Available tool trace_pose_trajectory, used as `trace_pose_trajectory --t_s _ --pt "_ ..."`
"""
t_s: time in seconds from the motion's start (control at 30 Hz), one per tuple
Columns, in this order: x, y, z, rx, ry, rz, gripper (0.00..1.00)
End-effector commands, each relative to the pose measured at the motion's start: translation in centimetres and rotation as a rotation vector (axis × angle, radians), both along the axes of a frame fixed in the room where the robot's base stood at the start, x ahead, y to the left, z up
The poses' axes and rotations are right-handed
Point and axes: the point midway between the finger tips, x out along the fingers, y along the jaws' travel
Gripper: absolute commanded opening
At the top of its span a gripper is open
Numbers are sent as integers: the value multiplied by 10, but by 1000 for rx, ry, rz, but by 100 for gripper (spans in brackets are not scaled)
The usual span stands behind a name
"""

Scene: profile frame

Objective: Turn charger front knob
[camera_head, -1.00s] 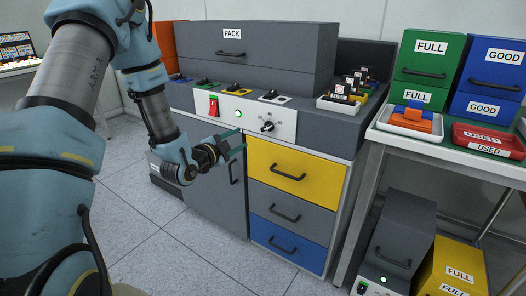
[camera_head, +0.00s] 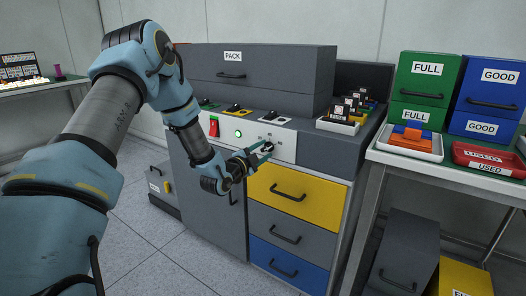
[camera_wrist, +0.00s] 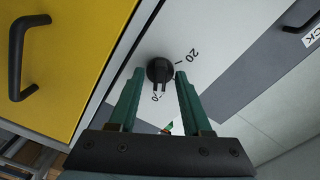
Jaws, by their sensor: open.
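The charger's front knob (camera_wrist: 159,72) is a black dial on the white front panel (camera_head: 285,141), with printed numbers around it. In the wrist view it sits between and just beyond the tips of my gripper (camera_wrist: 158,74), whose two green fingers are open. In the head view my gripper (camera_head: 262,152) is at the panel, and the knob (camera_head: 268,147) is partly hidden by the fingers. I cannot tell whether the fingers touch the knob.
A yellow drawer (camera_head: 290,189) with a black handle lies just below the panel. A red switch (camera_head: 214,127) and a green light (camera_head: 238,134) are left of the knob. A table with bins and trays (camera_head: 405,155) stands on the right. Floor is clear at lower left.

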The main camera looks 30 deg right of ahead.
Motion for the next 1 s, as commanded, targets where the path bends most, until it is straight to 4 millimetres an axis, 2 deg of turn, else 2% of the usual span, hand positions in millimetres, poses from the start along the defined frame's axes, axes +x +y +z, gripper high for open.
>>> trace_pose_trajectory --t_s 0.27,0.7,1.0 --pt "1 -1 0 0 1 1 48" --pt "1 -1 0 0 0 1 0" --pt "1 -1 0 1 2 0 0"
